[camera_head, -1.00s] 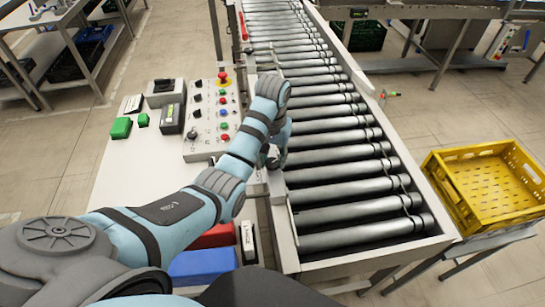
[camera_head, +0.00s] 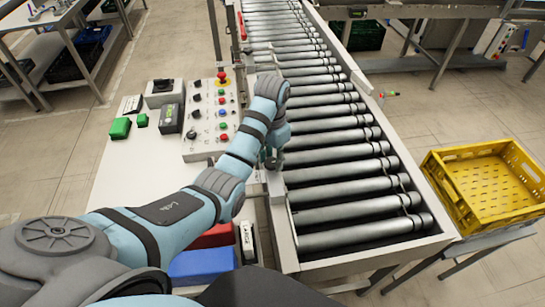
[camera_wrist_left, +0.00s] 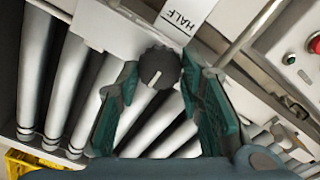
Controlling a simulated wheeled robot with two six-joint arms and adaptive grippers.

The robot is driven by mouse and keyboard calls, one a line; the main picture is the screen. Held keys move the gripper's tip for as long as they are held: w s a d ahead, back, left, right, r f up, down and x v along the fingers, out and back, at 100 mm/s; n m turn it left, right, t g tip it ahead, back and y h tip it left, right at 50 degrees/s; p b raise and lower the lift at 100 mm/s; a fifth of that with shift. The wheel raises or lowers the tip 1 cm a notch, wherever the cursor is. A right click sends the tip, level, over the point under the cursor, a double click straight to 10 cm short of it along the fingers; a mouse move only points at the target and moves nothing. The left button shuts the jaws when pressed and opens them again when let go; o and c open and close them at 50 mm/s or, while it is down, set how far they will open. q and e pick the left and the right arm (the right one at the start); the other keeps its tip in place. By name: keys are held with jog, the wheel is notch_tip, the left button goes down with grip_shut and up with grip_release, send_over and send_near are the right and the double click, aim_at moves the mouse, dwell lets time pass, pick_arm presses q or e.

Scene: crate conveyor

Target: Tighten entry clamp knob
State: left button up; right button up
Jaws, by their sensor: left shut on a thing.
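The clamp knob (camera_wrist_left: 159,66) is round, dark and ridged, with a pale pointer line on its face. It sits beside a white label reading "HALF" (camera_wrist_left: 180,22) in the left wrist view. My left gripper (camera_wrist_left: 158,76) has its teal fingers on either side of the knob and is shut on it. In the head view, the left gripper (camera_head: 271,152) points down at the near left rail of the roller conveyor (camera_head: 335,160), and my forearm and wrist hide part of it. My right gripper is not in view.
A control box (camera_head: 200,150) with coloured buttons stands on the white table (camera_head: 125,185) left of the conveyor. Green blocks (camera_head: 120,128) lie on that table. Red (camera_head: 215,236) and blue (camera_head: 203,265) bins are below. A yellow crate (camera_head: 460,205) stands at the right. The rollers are bare.

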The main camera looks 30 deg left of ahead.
pick_arm(q)
jog(key=shift+w+r, duration=0.1)
jog(key=shift+r, duration=0.05)
jog(key=o, duration=1.1)
jog(key=shift+c, duration=0.2)
jog(key=shift+o, duration=0.5)
jog(key=shift+a, duration=0.1)
